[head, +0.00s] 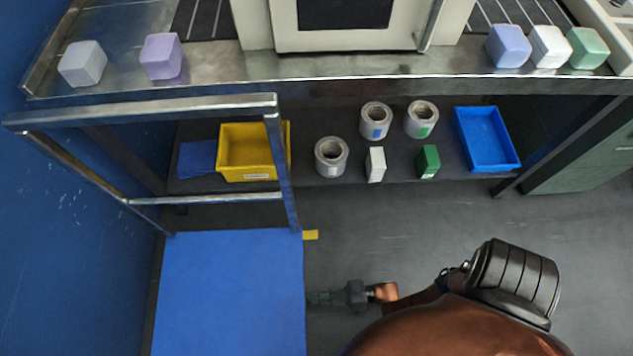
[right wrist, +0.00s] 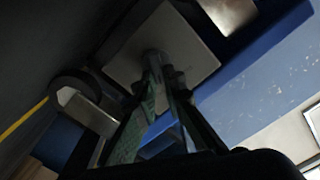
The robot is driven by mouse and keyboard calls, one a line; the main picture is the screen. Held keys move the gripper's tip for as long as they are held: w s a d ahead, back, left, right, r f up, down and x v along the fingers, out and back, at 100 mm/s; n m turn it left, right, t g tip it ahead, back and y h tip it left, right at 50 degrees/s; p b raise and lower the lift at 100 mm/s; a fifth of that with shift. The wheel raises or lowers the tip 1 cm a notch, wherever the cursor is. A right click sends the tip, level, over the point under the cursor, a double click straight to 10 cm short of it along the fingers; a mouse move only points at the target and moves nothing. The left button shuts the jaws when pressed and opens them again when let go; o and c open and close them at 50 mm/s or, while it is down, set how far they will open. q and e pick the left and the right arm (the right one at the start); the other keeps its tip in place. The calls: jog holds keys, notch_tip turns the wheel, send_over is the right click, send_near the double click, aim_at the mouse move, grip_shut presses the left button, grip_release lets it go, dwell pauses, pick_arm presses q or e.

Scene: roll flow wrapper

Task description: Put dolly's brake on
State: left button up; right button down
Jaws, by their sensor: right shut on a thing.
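The dolly has a blue deck (head: 230,290) at the lower left of the head view, with a grey metal handle frame (head: 205,198) at its far end. My right gripper (head: 322,297) is low beside the deck's right edge, its arm coming in from the right. In the right wrist view the fingers (right wrist: 160,75) reach in front of a pale grey plate (right wrist: 185,45). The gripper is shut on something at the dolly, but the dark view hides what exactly. A dark round wheel-like part (right wrist: 72,88) shows at left. I cannot clearly make out the brake. My left gripper is out of view.
A metal bench (head: 350,88) with several pastel blocks and a machine stands behind. Its lower shelf holds a yellow bin (head: 247,172), rolls, small boxes and a blue tray (head: 487,138). A small yellow piece (head: 311,235) is by the deck's corner. Grey floor (head: 390,225) is clear.

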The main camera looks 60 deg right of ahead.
jog(key=shift+d, duration=0.2)
dwell(0.3)
jog(key=c, duration=2.4)
grip_release()
jog(key=o, duration=0.4)
jog(key=shift+a, duration=0.15)
jog(key=shift+s, duration=0.1)
jog(key=v, duration=1.2)
